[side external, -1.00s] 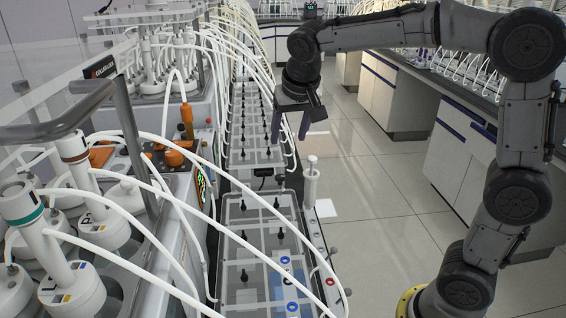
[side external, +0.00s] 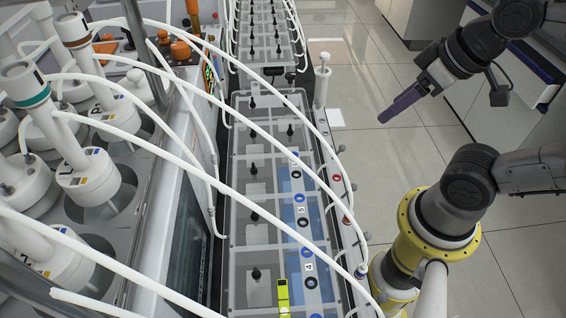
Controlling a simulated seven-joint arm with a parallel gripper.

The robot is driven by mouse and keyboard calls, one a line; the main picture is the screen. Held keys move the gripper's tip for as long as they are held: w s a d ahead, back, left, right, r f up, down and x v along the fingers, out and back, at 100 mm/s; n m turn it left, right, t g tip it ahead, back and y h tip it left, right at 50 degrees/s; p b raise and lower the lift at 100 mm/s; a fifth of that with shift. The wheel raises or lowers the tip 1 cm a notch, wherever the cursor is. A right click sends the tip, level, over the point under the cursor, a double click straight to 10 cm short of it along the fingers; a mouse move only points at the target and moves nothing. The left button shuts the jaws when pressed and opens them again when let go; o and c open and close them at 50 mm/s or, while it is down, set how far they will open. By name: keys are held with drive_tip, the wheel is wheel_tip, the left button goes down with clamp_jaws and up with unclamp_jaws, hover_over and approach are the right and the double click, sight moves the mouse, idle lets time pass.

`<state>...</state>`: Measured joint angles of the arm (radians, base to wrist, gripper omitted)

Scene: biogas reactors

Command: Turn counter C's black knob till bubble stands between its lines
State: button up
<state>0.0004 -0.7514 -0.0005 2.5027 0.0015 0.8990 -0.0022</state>
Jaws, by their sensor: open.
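A long clear-lidded counter unit (side external: 238,200) runs up the middle of the side view, with several black knobs standing in its cells. One black knob (side external: 256,273) stands in the nearest cell, beside a yellow-green piece (side external: 283,293) at the bottom edge. That piece may be the bubble level; no bubble or lines can be made out. I cannot tell which cell is counter C. My gripper (side external: 383,118) is right of the unit, over the aisle, apart from everything. Its purple fingers are seen side-on, open and empty, pointing down to the left.
White tubes (side external: 215,107) arch across the unit and its knobs. White reactor bottles (side external: 85,180) crowd the left. A white upright cylinder (side external: 322,85) stands at the unit's right edge.

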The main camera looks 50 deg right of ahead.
idle(0.8)
wheel_tip(320, 180, up, 12)
drive_tip(key=n+g+h, duration=0.4)
drive_tip(key=n+g, duration=0.1)
drive_tip(key=n, duration=1)
hover_over(290, 74)
drive_tip(key=s+a, duration=0.4)
drive_tip(key=w+a+f+g, duration=0.2)
drive_tip(key=w+f, duration=0.3)
drive_tip(key=f, duration=0.3)
drive_tip(key=shift+n, duration=0.3)
drive_tip(key=x, duration=1.3)
drive_tip(key=shift+w+d+f, duration=0.15)
drive_tip(key=shift+w+d, duration=0.2)
